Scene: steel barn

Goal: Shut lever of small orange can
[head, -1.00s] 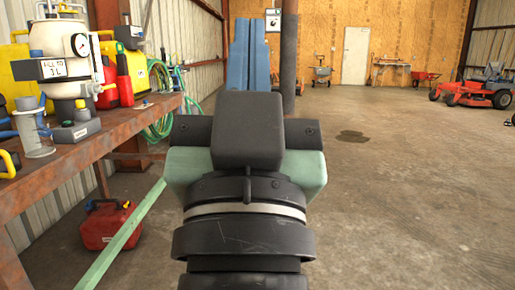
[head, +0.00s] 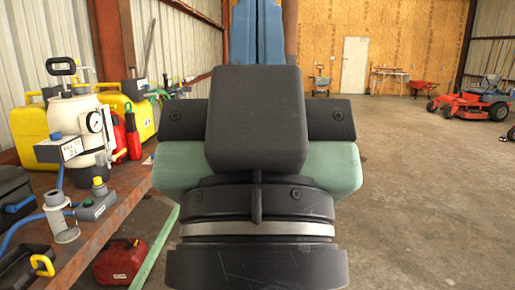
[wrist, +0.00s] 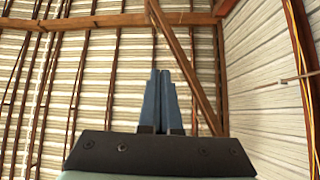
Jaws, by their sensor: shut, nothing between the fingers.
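I cannot make out a small orange can or its lever for certain in either view. On the bench at left in the head view is a small red can (head: 133,138) with a dark top, beside yellow cans. A larger red can (head: 120,262) with a dark handle stands on the floor under the bench. My gripper (wrist: 163,75) has two blue fingers, pressed together and empty, pointing at the ceiling in the wrist view. In the head view its blue fingers (head: 257,40) rise behind the dark wrist block, with their tips cut off at the top edge.
The rusty bench (head: 125,205) runs along the left wall. It carries a white tank with a gauge (head: 80,125), yellow cans (head: 123,112), a clear cylinder (head: 60,218) and blue hose. The concrete floor (head: 425,200) at right is open. A red mower (head: 470,102) stands far right.

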